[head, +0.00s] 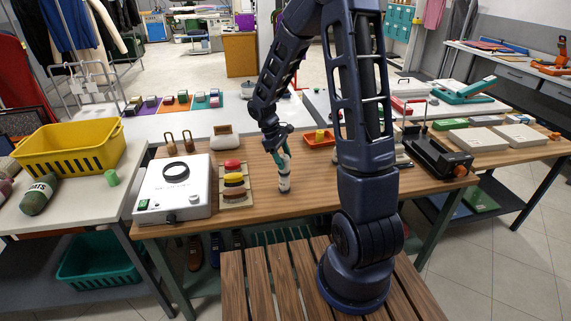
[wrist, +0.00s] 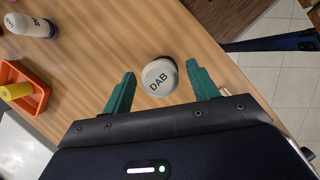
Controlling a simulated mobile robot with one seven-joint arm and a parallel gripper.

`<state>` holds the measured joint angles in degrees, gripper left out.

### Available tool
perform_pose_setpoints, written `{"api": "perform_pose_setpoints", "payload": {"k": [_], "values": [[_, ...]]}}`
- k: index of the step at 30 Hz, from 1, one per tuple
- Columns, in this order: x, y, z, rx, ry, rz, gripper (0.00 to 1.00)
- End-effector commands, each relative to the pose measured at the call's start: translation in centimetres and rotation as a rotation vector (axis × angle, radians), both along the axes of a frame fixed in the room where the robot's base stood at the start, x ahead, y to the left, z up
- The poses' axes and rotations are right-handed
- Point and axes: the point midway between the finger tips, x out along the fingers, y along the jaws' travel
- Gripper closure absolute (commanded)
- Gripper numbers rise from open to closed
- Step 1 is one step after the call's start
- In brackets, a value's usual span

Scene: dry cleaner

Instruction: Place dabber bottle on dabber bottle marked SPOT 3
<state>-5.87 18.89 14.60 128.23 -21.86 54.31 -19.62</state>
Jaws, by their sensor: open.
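A white dabber bottle (wrist: 160,78) stands between the spread teal fingers of my gripper (wrist: 158,88) in the wrist view, seen from above, with "DAB" on its top. Gaps show on both sides, so the fingers are apart from it. In the head view my gripper (head: 282,158) points down over this bottle (head: 284,183) near the table's front edge. A second white bottle (wrist: 32,25) with dark lettering is at the upper left of the wrist view, outside the fingers. I cannot read SPOT 3 on either bottle.
An orange tray (wrist: 26,103) with a yellow item (wrist: 16,91) lies to the left in the wrist view. A black machine (head: 437,150) stands at right.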

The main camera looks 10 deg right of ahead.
Motion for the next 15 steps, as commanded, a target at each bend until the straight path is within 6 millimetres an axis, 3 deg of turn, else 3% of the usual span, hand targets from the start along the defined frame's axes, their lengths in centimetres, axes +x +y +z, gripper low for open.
{"api": "perform_pose_setpoints", "payload": {"k": [9, 15], "values": [[1.4, 2.0, 5.8, 0.001, -0.003, 0.001, 0.41], [1.9, 2.7, 7.9, 0.001, -0.001, 0.001, 0.41]]}}
